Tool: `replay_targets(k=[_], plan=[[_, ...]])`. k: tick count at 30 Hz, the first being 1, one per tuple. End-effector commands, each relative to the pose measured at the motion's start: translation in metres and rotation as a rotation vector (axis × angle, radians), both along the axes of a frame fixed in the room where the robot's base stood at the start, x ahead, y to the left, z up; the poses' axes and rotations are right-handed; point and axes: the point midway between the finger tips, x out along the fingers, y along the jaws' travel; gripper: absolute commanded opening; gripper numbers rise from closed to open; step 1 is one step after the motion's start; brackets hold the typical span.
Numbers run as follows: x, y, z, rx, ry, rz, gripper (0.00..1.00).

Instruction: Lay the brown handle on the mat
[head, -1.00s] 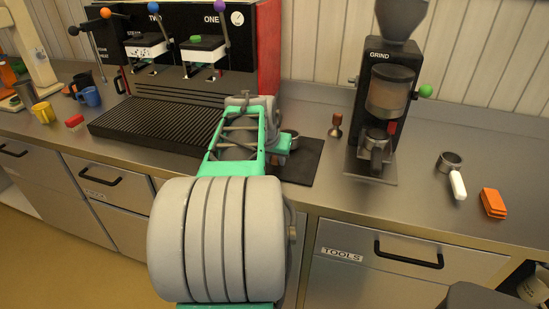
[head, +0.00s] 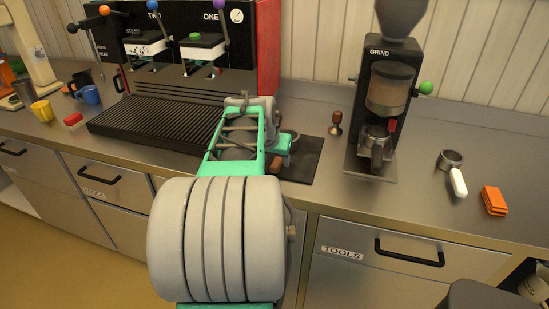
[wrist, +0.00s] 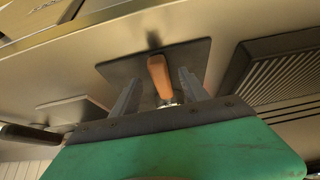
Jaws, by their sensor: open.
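The brown handle (wrist: 159,77) belongs to a tool whose metal end shows partly at its near end in the wrist view. It appears to lie on the dark mat (wrist: 196,56), its far end close to the mat's edge. In the head view a bit of the brown handle (head: 277,164) shows below my wrist, over the left part of the mat (head: 308,163). My gripper (wrist: 160,76) is open, with one finger on each side of the handle and gaps between. My arm hides the fingertips in the head view.
The grinder (head: 380,110) stands right of the mat, with a small brown-handled tamper (head: 336,124) between. The espresso machine's drip tray (head: 160,122) is to the left. A white-handled portafilter (head: 456,178) and orange cloths (head: 494,200) lie on the right counter.

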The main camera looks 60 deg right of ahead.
Motion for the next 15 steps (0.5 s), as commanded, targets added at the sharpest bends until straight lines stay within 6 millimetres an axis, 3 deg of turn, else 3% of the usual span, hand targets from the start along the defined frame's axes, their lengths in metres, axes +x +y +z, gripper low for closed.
replay_targets(k=[7, 15], plan=[[-0.001, 0.005, 0.003, 0.002, 0.001, 0.001, 0.52], [-0.005, 0.035, 0.027, 0.001, 0.000, 0.001, 0.52]])
